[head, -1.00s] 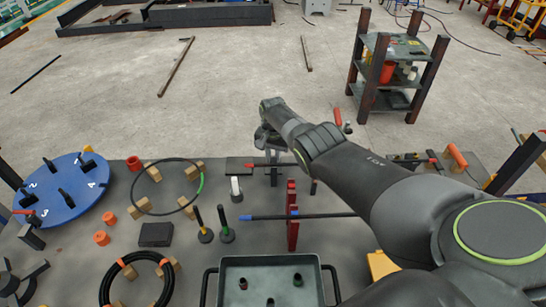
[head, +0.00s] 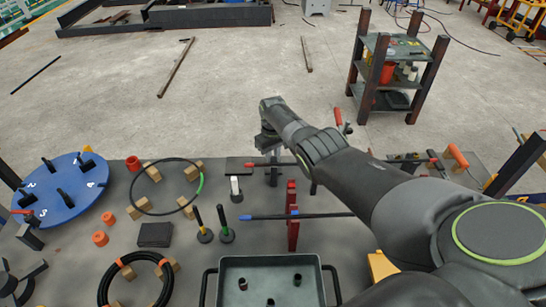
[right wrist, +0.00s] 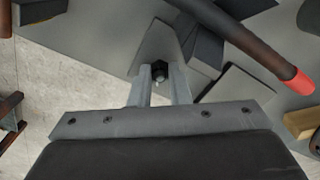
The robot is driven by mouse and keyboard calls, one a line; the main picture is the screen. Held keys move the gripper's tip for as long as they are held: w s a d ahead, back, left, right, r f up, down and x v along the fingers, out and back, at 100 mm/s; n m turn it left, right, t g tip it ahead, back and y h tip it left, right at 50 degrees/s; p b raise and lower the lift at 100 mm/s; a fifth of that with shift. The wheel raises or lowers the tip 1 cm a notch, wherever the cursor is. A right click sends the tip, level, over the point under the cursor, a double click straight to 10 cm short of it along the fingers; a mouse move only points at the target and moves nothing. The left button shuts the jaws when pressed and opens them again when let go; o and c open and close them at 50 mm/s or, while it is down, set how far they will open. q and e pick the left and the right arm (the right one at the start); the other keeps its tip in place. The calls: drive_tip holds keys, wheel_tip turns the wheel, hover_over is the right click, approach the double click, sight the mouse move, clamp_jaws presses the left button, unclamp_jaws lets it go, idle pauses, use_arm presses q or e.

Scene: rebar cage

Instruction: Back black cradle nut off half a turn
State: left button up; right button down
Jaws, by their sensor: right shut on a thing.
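My right gripper (right wrist: 160,88) is shut on the small black cradle nut (right wrist: 160,71) in the right wrist view; the two grey fingers stand on either side of it. A grey plate (right wrist: 153,40) lies just beyond the nut. A dark bar with a red end (right wrist: 299,83) passes above and to the right of the fingers. In the head view my right gripper (head: 268,146) is at the table's far edge, over the dark stand (head: 273,177) with the red-tipped bar (head: 257,166); the nut is hidden there. My left gripper is not in view.
A red upright (head: 292,230) holding a blue-ended bar (head: 250,217) stands nearer me. Left are two tools in round bases (head: 226,236), a cable ring (head: 141,208) and a blue numbered disc (head: 75,208). A green-grey tray (head: 270,262) is in front.

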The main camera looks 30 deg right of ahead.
drive_tip(key=n, duration=0.4)
drive_tip(key=shift+n, duration=0.4)
idle(0.4)
drive_tip(key=c, duration=1.4)
unclamp_jaws()
drive_tip(key=shift+o, duration=0.2)
drive_tip(key=shift+r, duration=0.1)
